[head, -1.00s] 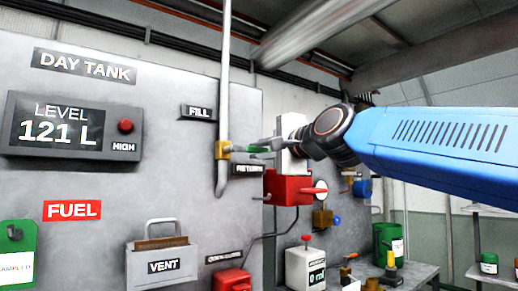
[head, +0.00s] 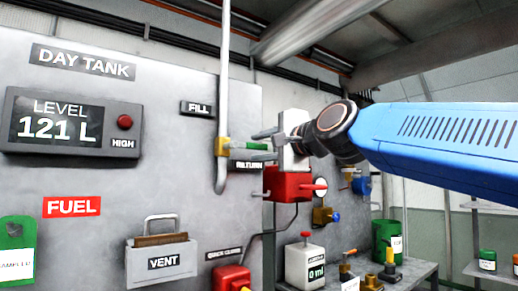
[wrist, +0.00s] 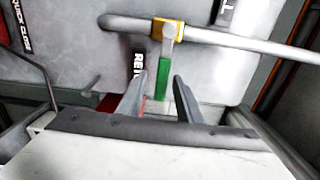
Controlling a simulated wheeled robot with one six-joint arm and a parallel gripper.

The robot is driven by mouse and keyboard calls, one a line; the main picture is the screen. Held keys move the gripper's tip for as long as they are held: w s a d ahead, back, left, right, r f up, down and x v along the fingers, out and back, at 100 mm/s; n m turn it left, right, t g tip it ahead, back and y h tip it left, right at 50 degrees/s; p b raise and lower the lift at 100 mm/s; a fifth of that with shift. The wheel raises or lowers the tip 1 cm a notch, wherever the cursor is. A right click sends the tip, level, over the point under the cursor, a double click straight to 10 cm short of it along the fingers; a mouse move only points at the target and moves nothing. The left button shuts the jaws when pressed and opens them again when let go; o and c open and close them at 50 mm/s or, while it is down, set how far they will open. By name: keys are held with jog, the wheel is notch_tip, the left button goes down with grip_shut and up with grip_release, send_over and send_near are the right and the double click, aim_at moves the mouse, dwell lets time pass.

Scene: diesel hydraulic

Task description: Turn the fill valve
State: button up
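The fill valve has a brass body (head: 222,147) on the grey vertical pipe, just below the FILL label. Its green lever (head: 254,146) sticks out to the right, level. My gripper (head: 263,145) is at the lever's outer part, with one finger above it and one below. In the wrist view the green lever (wrist: 163,78) lies between the two spread fingers (wrist: 157,92), with a gap on each side. The gripper is open and no finger visibly touches the lever.
The grey tank panel (head: 80,180) is close behind the valve. A red box (head: 288,185) with a red handle sits just below my gripper. A RETURN label (head: 249,166) is partly hidden beneath the fingers. A bench (head: 420,272) with several items stands lower right.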

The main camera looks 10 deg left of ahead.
jog(key=v, duration=1.6)
jog(key=shift+s+d, duration=0.25)
